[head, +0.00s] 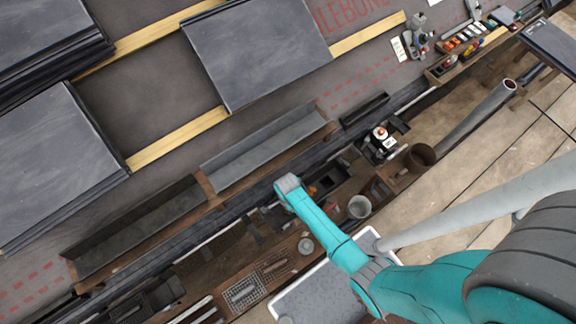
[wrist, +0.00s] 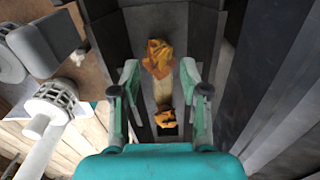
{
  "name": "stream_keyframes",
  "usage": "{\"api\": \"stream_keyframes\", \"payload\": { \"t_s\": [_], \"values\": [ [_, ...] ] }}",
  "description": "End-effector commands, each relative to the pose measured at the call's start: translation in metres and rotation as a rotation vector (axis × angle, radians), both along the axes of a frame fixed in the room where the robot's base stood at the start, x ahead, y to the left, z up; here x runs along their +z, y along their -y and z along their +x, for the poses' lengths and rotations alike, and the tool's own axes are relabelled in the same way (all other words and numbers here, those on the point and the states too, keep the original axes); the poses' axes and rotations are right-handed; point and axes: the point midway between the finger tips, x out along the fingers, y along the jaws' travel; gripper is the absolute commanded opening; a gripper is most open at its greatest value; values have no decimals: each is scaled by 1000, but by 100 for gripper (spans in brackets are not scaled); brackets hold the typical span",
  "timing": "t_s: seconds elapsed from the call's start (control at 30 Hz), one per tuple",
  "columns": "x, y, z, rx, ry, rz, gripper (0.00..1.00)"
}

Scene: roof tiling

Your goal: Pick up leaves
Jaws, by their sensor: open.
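Two clumps of orange-brown leaves lie in a dark, narrow channel (wrist: 180,20) in the wrist view. The larger, crumpled leaf clump (wrist: 159,57) is farther up the picture. The smaller leaf clump (wrist: 165,119) is lower, closer to my gripper's body. My gripper (wrist: 160,72) is open, with one finger on each side of the channel's middle and the larger clump showing between the fingertips. I see no contact with the leaves. In the head view my arm reaches to the eaves, its fingers are hidden, and I cannot make out the leaves.
Dark slates (head: 257,45) and yellow battens (head: 178,138) cover the roof at the upper left. Long grey troughs (head: 262,148) lie along its edge. A grey bucket (head: 359,207), a brown pot (head: 420,157) and a tool tray (head: 462,55) stand nearby. Wooden planking at right is mostly bare.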

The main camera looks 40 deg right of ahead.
Motion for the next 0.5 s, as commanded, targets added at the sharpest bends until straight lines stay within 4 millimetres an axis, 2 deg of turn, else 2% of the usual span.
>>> {"api": "stream_keyframes", "payload": {
  "t_s": [0.23,0.5],
  "values": [
    [-31,1,-1,0,-2,0,45],
    [-40,1,-1,0,1,0,45]
  ]
}}
